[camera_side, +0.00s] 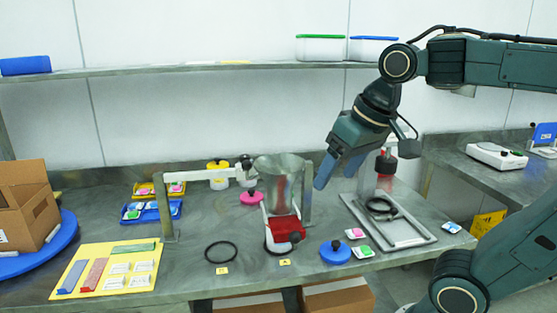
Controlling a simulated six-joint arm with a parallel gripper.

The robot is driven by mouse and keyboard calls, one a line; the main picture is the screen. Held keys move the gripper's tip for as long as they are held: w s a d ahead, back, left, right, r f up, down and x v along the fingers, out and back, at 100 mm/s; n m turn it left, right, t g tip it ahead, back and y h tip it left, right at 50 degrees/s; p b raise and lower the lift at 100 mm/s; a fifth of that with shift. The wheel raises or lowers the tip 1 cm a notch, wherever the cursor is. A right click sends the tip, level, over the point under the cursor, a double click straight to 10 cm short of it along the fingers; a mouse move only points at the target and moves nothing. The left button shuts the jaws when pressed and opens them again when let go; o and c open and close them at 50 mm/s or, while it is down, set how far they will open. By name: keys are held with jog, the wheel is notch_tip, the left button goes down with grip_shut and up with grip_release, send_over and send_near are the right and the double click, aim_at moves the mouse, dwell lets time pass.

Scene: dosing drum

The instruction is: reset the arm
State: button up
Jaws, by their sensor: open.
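My gripper (335,163) hangs above the metal bench (210,278), right of the grey metal hopper (279,172). Its jaws are open and point down and to the left. I see nothing between them. The hopper sits on a frame with a red and white part (284,230) below it. The arm reaches in from the right side of the picture.
A grey tray (418,241) with a black ring lies right of the hopper. A blue lidded knob (335,252) and a black ring (221,252) lie near the front edge. A yellow mat (70,272) and cardboard box (30,205) are at left. A shelf (180,69) runs behind.

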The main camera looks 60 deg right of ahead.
jog(key=s+a+f+n, duration=0.1)
jog(key=s+f+n, duration=0.2)
jog(key=s+f, duration=0.2)
jog(key=shift+a+f+t, duration=0.25)
jog(key=shift+t, duration=0.15)
jog(key=shift+c, duration=0.4)
dwell(0.4)
